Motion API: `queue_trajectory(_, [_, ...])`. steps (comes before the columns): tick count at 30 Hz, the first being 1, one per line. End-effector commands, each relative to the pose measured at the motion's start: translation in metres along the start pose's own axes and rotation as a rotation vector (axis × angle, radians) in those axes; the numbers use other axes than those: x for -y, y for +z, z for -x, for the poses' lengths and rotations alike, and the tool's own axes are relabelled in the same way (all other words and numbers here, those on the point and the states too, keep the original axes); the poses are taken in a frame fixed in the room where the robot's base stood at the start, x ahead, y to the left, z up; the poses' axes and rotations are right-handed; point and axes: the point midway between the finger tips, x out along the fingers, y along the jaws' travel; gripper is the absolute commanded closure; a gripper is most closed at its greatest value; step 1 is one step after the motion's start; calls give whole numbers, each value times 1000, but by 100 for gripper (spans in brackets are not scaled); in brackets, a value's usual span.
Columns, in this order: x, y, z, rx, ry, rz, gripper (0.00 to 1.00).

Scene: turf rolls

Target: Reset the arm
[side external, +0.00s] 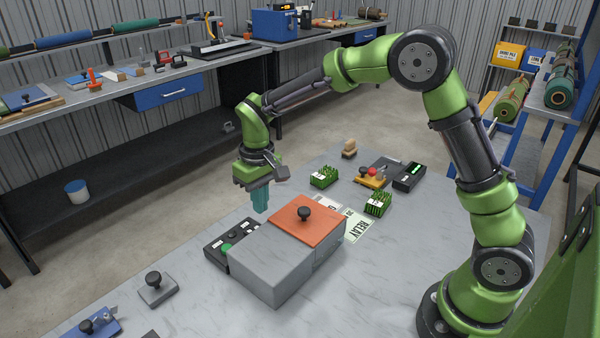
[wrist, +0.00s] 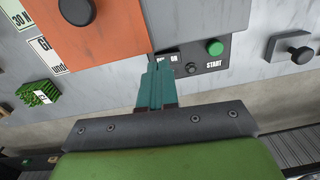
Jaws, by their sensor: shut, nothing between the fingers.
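My gripper (side external: 261,199) has teal fingers that are shut with nothing between them. It hangs in the air above the table, by the far left side of a grey box with an orange lid (side external: 307,219) and black knob. In the wrist view the shut fingers (wrist: 157,72) point toward a black control panel with a green START button (wrist: 215,47). In the side view this panel (side external: 226,246) lies against the left side of the box. The fingers look apart from the box and panel, though the exact gap is hard to tell.
Two green turf pieces (side external: 323,177) (side external: 377,204), printed cards (side external: 357,226) and a yellow device with a red knob (side external: 371,176) lie behind the box. A grey block with a black knob (side external: 157,290) sits front left. A long workbench (side external: 110,92) runs along the back wall.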

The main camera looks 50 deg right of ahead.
Motion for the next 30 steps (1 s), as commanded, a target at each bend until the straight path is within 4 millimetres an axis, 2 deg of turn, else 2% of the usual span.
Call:
queue_trajectory(1, [-3, 11, 13, -23, -15, -18, 100])
queue_trajectory(9, [-19, 84, 76, -178, -112, -135, 100])
queue_trajectory(15, [-31, 143, 107, -320, -184, -216, 100])
queue_trajectory(19, [-38, 177, 118, -415, -225, -256, 100])
queue_trajectory(24, [-44, 204, 128, -515, -260, -283, 100])
queue_trajectory(30, [-47, 212, 142, -585, -273, -287, 100])
